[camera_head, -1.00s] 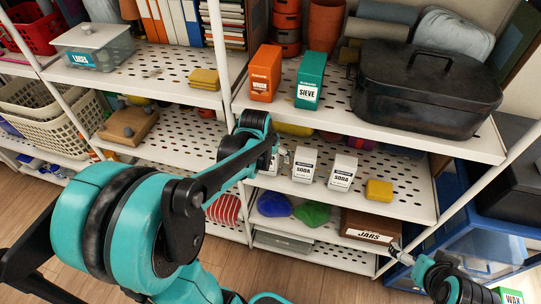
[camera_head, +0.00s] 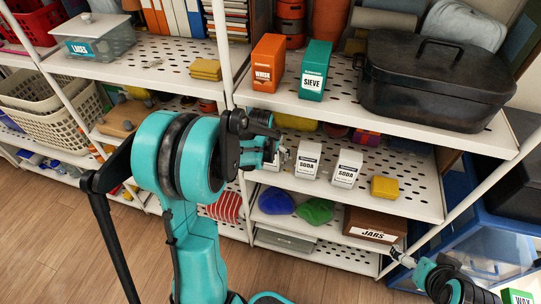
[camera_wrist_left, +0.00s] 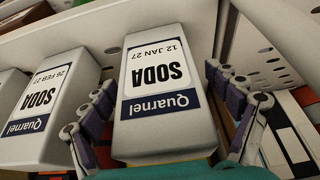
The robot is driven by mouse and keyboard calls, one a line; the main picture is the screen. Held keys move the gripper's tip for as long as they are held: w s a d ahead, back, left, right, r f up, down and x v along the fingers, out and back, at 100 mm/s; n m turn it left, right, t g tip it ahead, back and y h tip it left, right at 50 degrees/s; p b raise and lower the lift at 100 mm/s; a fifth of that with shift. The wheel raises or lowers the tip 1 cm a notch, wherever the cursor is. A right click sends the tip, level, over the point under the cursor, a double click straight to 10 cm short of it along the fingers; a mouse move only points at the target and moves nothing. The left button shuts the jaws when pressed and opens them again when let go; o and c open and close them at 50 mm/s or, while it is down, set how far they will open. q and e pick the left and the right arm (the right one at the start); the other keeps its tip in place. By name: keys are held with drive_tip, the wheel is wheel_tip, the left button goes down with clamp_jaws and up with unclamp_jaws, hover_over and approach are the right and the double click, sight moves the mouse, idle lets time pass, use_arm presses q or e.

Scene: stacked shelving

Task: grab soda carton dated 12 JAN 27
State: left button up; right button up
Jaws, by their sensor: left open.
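The white soda carton dated 12 JAN 27 (camera_wrist_left: 168,90) stands between the two fingers of my left gripper (camera_wrist_left: 165,105) in the left wrist view, where it appears upside down. The fingers are open, one on each side of it; contact is not clear. A soda carton dated 26 FEB 27 (camera_wrist_left: 45,105) is beside it, just outside one finger. In the head view my left gripper (camera_head: 280,158) is at the middle shelf and mostly hides the dated carton. Two other soda cartons (camera_head: 308,160) (camera_head: 346,168) stand to its right. My right gripper (camera_head: 400,256) is near the JARS box.
A yellow block (camera_head: 384,188) sits right of the cartons. The upper shelf (camera_head: 335,108) above holds the WHISK box (camera_head: 267,64), the SIEVE box (camera_head: 313,70) and a black roaster (camera_head: 435,80). A white post (camera_head: 222,45) stands left of the gripper. The JARS box (camera_head: 371,226) is below.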

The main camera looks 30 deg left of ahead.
use_arm(q)
drive_tip(key=shift+r, duration=0.1)
drive_tip(key=c, duration=1.5)
